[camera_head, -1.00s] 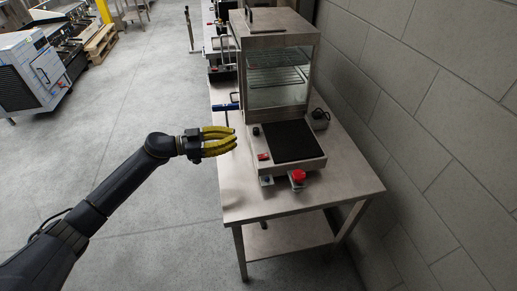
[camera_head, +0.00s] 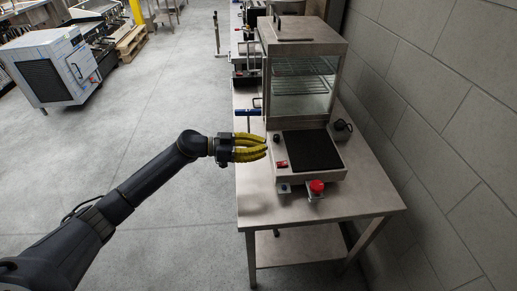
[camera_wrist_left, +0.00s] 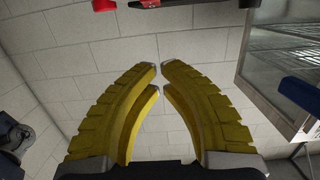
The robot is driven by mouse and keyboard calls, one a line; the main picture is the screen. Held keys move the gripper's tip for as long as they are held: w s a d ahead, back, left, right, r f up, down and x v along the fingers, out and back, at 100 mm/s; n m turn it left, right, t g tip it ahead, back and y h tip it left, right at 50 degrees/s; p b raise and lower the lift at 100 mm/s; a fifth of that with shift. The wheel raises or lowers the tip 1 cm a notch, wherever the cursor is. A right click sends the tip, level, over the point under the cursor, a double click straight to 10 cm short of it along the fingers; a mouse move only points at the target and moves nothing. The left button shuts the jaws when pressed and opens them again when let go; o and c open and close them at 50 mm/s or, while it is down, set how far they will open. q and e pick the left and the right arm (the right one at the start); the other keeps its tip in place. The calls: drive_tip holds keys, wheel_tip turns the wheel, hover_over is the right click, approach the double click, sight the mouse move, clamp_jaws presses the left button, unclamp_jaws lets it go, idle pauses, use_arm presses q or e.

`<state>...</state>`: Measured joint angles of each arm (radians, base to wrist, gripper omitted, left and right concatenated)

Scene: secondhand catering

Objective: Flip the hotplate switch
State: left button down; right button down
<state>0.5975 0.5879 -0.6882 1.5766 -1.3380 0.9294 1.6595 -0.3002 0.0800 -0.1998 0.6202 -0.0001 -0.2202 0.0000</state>
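The hotplate (camera_head: 312,151) is a black square plate on a silver base on the steel table. Its small red switch (camera_head: 282,164) is on the front left of the base, with a black knob (camera_head: 277,139) behind it. My left gripper (camera_head: 266,147) has yellow ribbed fingers and hangs just left of the base, apart from the switch. In the left wrist view its fingertips (camera_wrist_left: 160,69) nearly meet, with only a thin gap and nothing between them. Red parts show there at the top edge, cut off. My right gripper is out of view.
A red mushroom button (camera_head: 317,187) juts from the front of the base. A glass-fronted cabinet (camera_head: 302,102) stands behind the hotplate, and a blue-handled bar (camera_head: 248,113) is at its left. A block wall (camera_head: 440,130) is on the right. The table's front (camera_head: 285,215) is clear.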

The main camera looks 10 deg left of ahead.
use_arm(q)
hover_over(281, 162)
drive_tip(key=shift+s+a+f, duration=0.25)
drive_tip(key=shift+a+f, duration=0.05)
drive_tip(key=shift+f, duration=0.05)
drive_tip(key=shift+w+d+f, duration=0.1)
drive_tip(key=shift+d+f, duration=0.05)
drive_tip(key=shift+f, duration=0.35)
drive_tip(key=shift+d+f, duration=0.15)
drive_tip(key=shift+f, duration=0.3)
drive_tip(key=shift+d+f, duration=0.1)
drive_tip(key=shift+f, duration=0.95)
